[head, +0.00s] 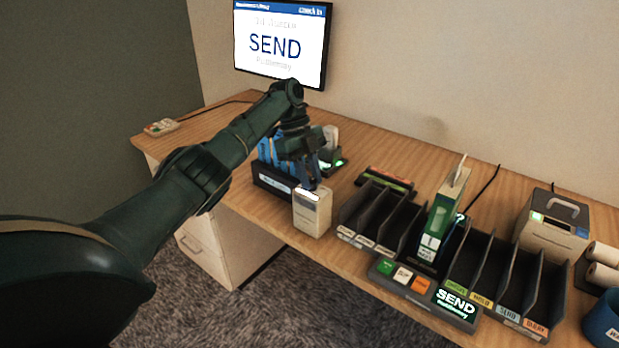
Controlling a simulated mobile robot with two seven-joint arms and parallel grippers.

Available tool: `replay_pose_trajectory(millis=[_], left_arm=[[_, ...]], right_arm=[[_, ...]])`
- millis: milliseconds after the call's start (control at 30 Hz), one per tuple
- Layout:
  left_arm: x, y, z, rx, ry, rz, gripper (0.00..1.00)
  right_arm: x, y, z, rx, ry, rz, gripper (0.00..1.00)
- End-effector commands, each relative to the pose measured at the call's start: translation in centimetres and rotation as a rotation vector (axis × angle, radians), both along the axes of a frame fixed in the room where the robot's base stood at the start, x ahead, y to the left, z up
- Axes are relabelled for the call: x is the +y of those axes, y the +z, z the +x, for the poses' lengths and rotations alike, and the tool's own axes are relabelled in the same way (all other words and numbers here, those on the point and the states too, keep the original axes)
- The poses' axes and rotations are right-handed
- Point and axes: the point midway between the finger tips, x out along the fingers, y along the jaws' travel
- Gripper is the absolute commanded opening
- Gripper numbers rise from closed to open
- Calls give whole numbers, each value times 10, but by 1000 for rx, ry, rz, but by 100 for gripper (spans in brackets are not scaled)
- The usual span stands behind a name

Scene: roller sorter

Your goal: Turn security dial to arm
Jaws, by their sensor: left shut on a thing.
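My left arm reaches in from the left across the desk. My left gripper (309,187) points down and is shut on the top of a small off-white box-shaped item (313,215) with a bright upper edge. The item is upright at the desk's front edge; I cannot tell whether it rests on the desk or is held just above it. I cannot make out a security dial or an arm mark. The wrist hides part of what is behind it. My right gripper is out of view.
A dark holder with blue folders (272,180) stands just left of the gripper. A sorter with dark dividers (487,262) and a SEND panel (455,303) fills the desk's right. A monitor (283,45) reads SEND. A small button box (161,127) lies at the far left corner.

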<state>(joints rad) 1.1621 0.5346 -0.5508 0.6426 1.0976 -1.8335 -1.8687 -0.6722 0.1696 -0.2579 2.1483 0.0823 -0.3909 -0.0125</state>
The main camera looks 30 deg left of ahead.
Motion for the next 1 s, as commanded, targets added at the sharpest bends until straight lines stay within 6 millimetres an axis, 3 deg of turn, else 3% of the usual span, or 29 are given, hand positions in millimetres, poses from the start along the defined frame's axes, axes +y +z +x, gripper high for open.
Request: replay_pose_trajectory(millis=[500, 533, 800, 1000], left_arm=[[-1, 0, 0, -1, -22, 1, 1], [-1, 0, 0, -1, -22, 1, 25], [0, 0, 0, 0, -21, 1, 46], [0, 0, 0, 0, -20, 1, 46]], right_arm=[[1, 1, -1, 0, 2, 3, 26], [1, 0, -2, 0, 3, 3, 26], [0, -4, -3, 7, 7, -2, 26], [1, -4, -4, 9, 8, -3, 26]])
